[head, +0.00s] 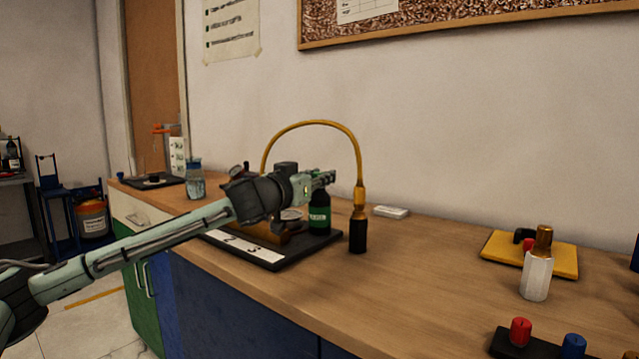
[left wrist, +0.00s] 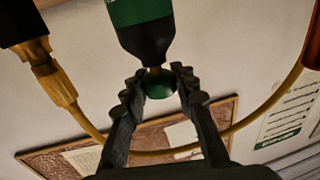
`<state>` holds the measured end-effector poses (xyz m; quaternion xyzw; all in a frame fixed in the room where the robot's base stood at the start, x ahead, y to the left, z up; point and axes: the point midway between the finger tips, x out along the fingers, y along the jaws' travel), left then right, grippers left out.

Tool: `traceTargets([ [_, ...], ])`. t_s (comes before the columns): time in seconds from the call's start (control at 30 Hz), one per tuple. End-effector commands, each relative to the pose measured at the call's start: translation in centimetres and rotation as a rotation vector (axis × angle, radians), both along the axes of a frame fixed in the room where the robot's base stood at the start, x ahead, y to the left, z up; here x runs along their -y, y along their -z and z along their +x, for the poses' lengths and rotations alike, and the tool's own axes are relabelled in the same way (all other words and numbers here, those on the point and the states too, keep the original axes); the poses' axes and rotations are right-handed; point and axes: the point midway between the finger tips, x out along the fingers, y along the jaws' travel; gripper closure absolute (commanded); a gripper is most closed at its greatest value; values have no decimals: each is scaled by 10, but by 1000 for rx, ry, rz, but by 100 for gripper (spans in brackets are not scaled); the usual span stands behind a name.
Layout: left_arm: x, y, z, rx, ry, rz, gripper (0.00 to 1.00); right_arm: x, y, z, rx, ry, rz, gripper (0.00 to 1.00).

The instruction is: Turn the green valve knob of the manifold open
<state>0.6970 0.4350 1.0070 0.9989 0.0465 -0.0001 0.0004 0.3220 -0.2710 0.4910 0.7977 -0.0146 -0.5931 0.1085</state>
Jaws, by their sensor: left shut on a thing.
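The manifold, a brass-coloured block (head: 262,232) on a black base (head: 276,262), stands on the bench, partly hidden by my left arm. A dark bottle with a green label (head: 318,214) stands at its right end; it hangs from the top of the left wrist view (left wrist: 143,28). My left gripper (head: 328,178) is above that bottle. In the left wrist view its fingers (left wrist: 159,78) are shut around the green knob (left wrist: 160,91), one on each side. The knob's turn angle cannot be told. My right gripper is not in view.
A yellow hose (head: 318,123) arches behind my left gripper down to a black-ended fitting (head: 358,232). A white bottle with a brass top (head: 538,265) and a yellow tray (head: 493,250) stand at right. The bench middle is clear.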

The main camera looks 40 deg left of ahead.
Motion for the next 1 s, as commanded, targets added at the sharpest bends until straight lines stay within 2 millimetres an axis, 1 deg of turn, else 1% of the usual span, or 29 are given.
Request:
traceTargets([
  [0.03, 3, 3, 1, 4, -30, -7, 100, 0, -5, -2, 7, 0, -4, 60],
  [0.13, 4, 3, 1, 4, -112, -9, 100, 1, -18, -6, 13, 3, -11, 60],
  [0.3, 4, 0, 1, 3, -259, -10, 100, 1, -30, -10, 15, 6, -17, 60],
  [0.5, 2, 0, 1, 0, -420, -9, 100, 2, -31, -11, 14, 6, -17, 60],
  [0.7, 1, 0, 1, -1, -541, -4, 100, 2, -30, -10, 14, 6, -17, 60],
  [1.0, 0, 0, 0, -1, -632, 0, 100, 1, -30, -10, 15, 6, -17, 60],
])
